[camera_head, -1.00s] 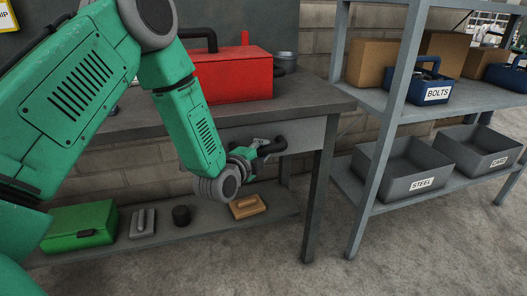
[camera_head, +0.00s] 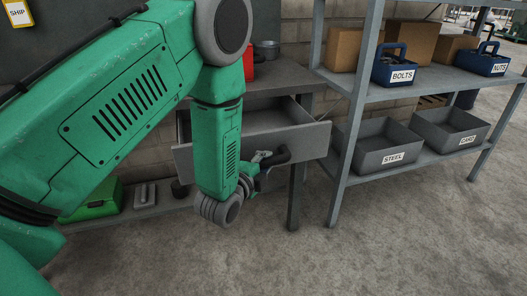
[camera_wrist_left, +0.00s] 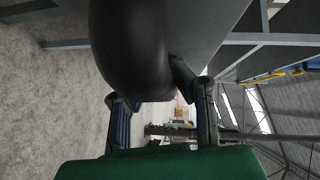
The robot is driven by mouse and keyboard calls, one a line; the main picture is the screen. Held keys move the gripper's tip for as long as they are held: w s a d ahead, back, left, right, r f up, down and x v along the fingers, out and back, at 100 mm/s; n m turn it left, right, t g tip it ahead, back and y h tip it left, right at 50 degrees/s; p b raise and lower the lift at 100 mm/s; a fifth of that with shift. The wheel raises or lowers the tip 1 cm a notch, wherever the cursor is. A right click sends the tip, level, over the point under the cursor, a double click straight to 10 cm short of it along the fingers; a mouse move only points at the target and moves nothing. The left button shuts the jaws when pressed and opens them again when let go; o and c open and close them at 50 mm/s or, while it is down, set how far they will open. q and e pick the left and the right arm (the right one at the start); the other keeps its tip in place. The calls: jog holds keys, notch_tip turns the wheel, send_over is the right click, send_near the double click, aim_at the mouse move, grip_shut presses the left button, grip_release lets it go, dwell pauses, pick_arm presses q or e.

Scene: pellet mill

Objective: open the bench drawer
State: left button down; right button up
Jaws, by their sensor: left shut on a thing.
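The bench drawer (camera_head: 308,141) is a grey box under the bench top (camera_head: 292,82). In the head view it stands pulled out, and its open inside shows, with no contents visible in the part I can see. Its dark handle (camera_head: 277,156) is on the front panel. My left gripper (camera_head: 262,161) is shut on the handle, with my forearm hiding the left part of the drawer front. In the left wrist view the black handle (camera_wrist_left: 135,45) is large and close, between the two fingers of the left gripper (camera_wrist_left: 148,88). My right gripper is not in view.
A shelf rack (camera_head: 345,150) stands close to the right of the drawer, holding blue totes (camera_head: 394,72) and a grey STEEL bin (camera_head: 372,152). A green box (camera_head: 100,203) sits on the bench's lower shelf. The floor in front is clear.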

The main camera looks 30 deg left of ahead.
pick_arm(q)
jog(key=shift+s+d+f+p, duration=0.15)
jog(key=shift+s+d+p, duration=0.15)
jog(key=shift+s+d, duration=1.5)
jog(key=shift+w, duration=0.1)
jog(key=c, duration=1.3)
grip_release()
jog(key=shift+w, duration=0.1)
jog(key=s, duration=0.5)
jog(key=s+r, duration=0.1)
jog(key=s, duration=0.1)
jog(key=shift+s+d, duration=0.2)
jog(key=shift+d, duration=0.05)
